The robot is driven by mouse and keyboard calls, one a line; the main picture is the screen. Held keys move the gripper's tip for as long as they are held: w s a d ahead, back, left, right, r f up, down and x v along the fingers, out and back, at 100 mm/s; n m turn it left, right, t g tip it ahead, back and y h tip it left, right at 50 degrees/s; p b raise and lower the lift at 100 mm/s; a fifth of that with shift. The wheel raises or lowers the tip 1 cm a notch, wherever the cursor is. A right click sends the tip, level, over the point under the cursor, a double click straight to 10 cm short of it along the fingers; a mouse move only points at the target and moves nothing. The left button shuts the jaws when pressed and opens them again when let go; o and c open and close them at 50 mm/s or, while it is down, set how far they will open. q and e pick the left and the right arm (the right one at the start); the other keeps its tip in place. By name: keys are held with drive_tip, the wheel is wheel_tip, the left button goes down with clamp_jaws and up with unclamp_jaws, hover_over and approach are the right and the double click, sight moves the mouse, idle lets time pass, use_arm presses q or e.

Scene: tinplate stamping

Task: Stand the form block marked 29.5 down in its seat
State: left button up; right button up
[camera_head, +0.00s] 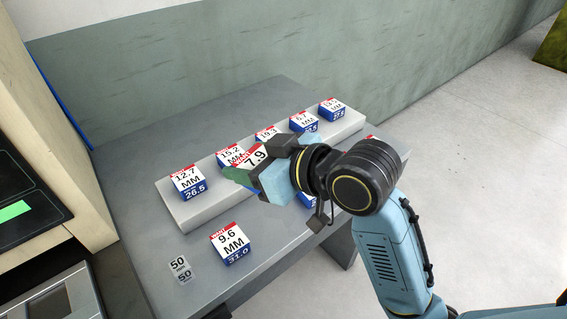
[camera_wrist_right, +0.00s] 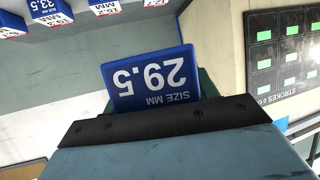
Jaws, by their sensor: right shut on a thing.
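The form block marked 29.5 (camera_wrist_right: 152,80) is held in my right gripper (camera_head: 262,168). Its blue 29.5 face shows upside down in the right wrist view. In the head view its white top with a red band reads 7.9 (camera_head: 255,157), and it looks tilted. The gripper is shut on it and appears above the front part of the light grey raised rail (camera_head: 205,212). I cannot make out an empty seat; the gripper and block hide part of the rail and table. My left gripper is not in view.
Several similar blocks stand in a row on the rail, from one marked 26.5 (camera_head: 188,182) to one at the far end (camera_head: 333,109). A 31.0 block (camera_head: 230,244) and a 50 plate (camera_head: 180,270) are on the grey table (camera_head: 150,150). A wall stands behind.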

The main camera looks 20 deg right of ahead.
drive_tip(key=shift+a+r+n+g+y, duration=0.2)
drive_tip(key=shift+a+r+n+y, duration=0.15)
drive_tip(key=shift+a, duration=0.2)
drive_tip(key=shift+a+r+n+g+y, duration=0.2)
drive_tip(key=shift+a+r+n+y, duration=0.1)
drive_tip(key=shift+a, duration=0.25)
drive_tip(key=w+a+f+n+g+y, duration=0.3)
drive_tip(key=w+a+f+n+g, duration=0.1)
drive_tip(key=f, duration=0.1)
wheel_tip(320, 180, up, 10)
drive_tip(key=w+a+m+t+h, duration=0.2)
drive_tip(key=m+t+h, duration=0.5)
drive_tip(key=m+h, duration=0.5)
drive_tip(key=s+d+f+n+g+y, duration=0.1)
drive_tip(key=d+f+n+g+y, duration=0.1)
drive_tip(key=f+n+g+y, duration=0.3)
drive_tip(key=s+d+f+n+g+y, duration=0.2)
drive_tip(key=n+g+y, duration=0.5)
drive_tip(key=n, duration=0.5)
wheel_tip(320, 180, down, 3)
drive_tip(key=shift+s+d+r+y, duration=0.15)
drive_tip(key=shift+d+y, duration=0.35)
drive_tip(key=shift+y, duration=0.25)
